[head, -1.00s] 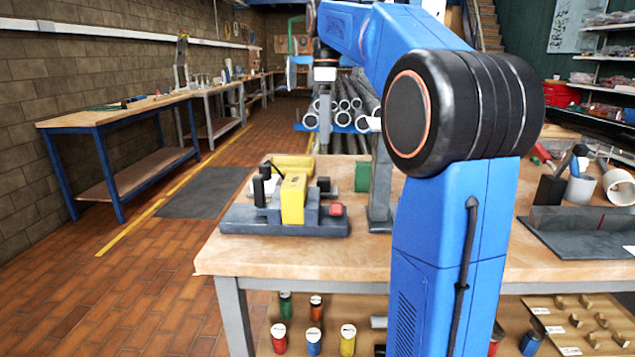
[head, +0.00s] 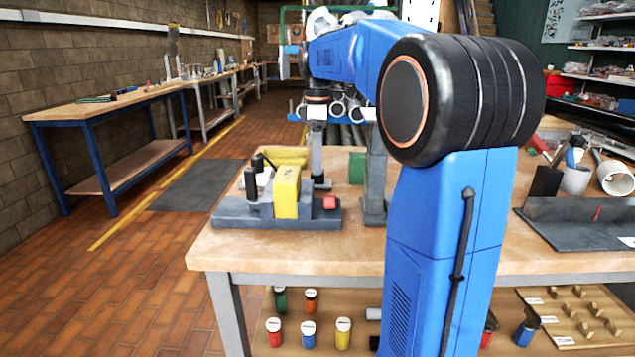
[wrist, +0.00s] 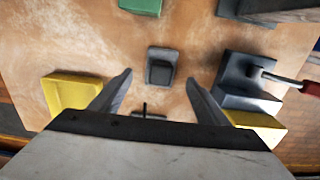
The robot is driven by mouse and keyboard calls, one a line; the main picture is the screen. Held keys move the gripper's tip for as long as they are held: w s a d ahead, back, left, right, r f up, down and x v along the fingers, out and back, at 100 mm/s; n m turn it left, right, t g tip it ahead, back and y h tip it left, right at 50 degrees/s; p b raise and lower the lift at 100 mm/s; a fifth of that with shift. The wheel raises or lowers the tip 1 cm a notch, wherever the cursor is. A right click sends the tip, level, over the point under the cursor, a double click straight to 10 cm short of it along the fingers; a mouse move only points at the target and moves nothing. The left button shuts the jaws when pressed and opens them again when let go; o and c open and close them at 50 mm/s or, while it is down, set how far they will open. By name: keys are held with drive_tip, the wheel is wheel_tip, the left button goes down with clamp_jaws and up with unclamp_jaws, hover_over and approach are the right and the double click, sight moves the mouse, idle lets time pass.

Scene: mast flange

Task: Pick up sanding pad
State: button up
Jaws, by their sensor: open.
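A small dark grey block, which looks like the sanding pad (wrist: 160,66), lies on the wooden bench top in the wrist view. It has a raised, narrower top. My gripper (wrist: 160,78) is open above the bench, one finger on each side of the block's line. The block appears just beyond the fingertips, with nothing held. In the head view my gripper (head: 318,180) hangs down behind the grey and yellow clamp fixture. I cannot make out the pad in the head view.
A yellow tray (wrist: 75,92) lies left of the fingers. A dark fixture (wrist: 245,85) with a red-tipped handle stands close on the right. Bare wood surrounds the pad.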

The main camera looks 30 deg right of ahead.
sight(318, 179)
drive_tip(key=shift+f, duration=2.75)
drive_tip(key=shift+c, duration=0.6)
drive_tip(key=c, duration=1)
